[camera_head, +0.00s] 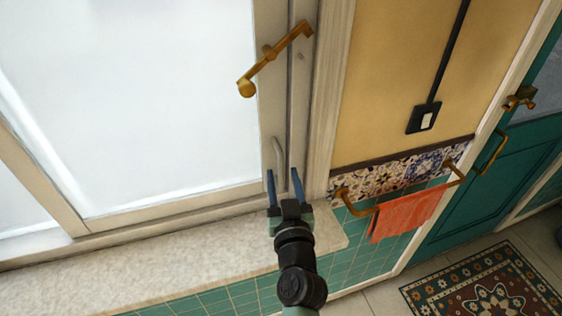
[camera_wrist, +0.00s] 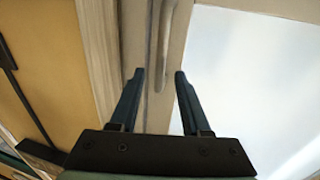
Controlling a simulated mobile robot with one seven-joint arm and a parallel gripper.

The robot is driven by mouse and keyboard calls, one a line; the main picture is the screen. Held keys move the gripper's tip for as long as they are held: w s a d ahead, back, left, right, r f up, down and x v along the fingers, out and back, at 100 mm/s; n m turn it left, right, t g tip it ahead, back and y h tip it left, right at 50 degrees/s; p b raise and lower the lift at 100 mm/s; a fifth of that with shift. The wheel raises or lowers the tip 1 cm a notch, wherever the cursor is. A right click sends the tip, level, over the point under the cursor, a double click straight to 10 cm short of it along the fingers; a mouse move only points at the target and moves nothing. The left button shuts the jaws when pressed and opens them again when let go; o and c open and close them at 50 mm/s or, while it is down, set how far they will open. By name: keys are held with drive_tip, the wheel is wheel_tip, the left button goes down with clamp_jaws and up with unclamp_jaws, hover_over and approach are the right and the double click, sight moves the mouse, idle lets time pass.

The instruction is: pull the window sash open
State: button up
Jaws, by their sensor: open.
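The window sash (camera_head: 125,206) has a pale wooden frame around a bright pane, and it looks shut or nearly so. A pale curved pull handle (camera_head: 279,158) is on the sash's right stile, low down. A brass latch lever (camera_head: 274,58) sits higher on the frame. My gripper (camera_head: 284,176) is open, with its blue fingers pointing up at the lower end of the handle. In the wrist view, the handle (camera_wrist: 166,42) lies beyond the fingertips, between their lines, and my gripper (camera_wrist: 160,75) is empty. I cannot tell the exact gap between the fingertips and the handle.
A speckled stone sill (camera_head: 150,270) runs below the window and is bare. To the right are a light switch (camera_head: 424,117), a brass rail (camera_head: 362,209) with an orange towel (camera_head: 408,213), and a teal door (camera_head: 485,190). A patterned rug (camera_head: 485,292) lies on the floor.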

sight(281, 168)
drive_tip(key=shift+w+a, duration=0.15)
drive_tip(key=shift+w, duration=0.9)
drive_tip(key=shift+w+a, duration=0.15)
drive_tip(key=shift+w, duration=0.85)
clamp_jaws()
